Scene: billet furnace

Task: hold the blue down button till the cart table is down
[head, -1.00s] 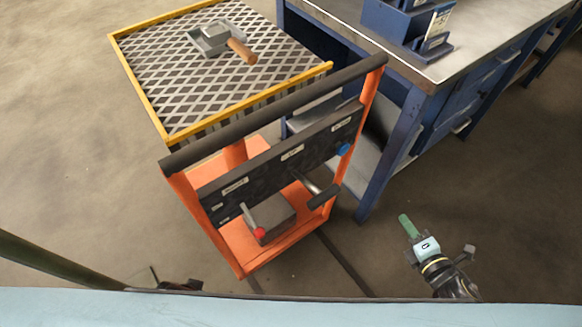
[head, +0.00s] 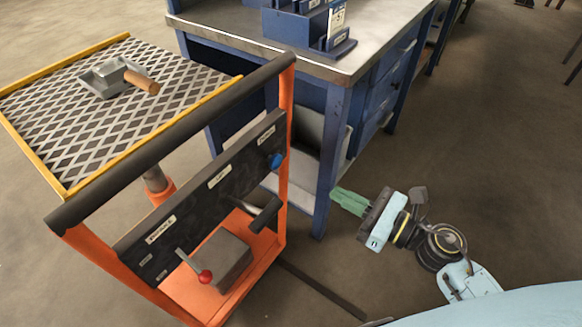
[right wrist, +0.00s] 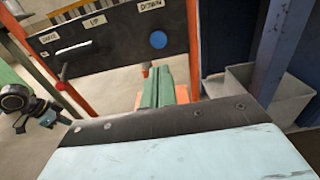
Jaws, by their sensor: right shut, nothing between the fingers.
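The blue down button (head: 276,161) is at the right end of the dark panel on the orange cart. In the right wrist view the blue button (right wrist: 158,40) sits below a DOWN label. The cart table (head: 60,172), a diamond-patterned top with yellow edges, stands raised on a grey post (head: 155,180). My right gripper (head: 338,196) has its green fingers shut and empty, to the right of the button and apart from it. In the right wrist view its fingers (right wrist: 158,78) are below the button. A small dark part at that view's left edge may be my left gripper (right wrist: 46,118).
A grey mould with a wooden handle (head: 120,77) lies on the cart table. A red-knobbed lever (head: 204,276) and a black handlebar (head: 180,140) are on the cart. The blue workbench (head: 335,130) stands close behind.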

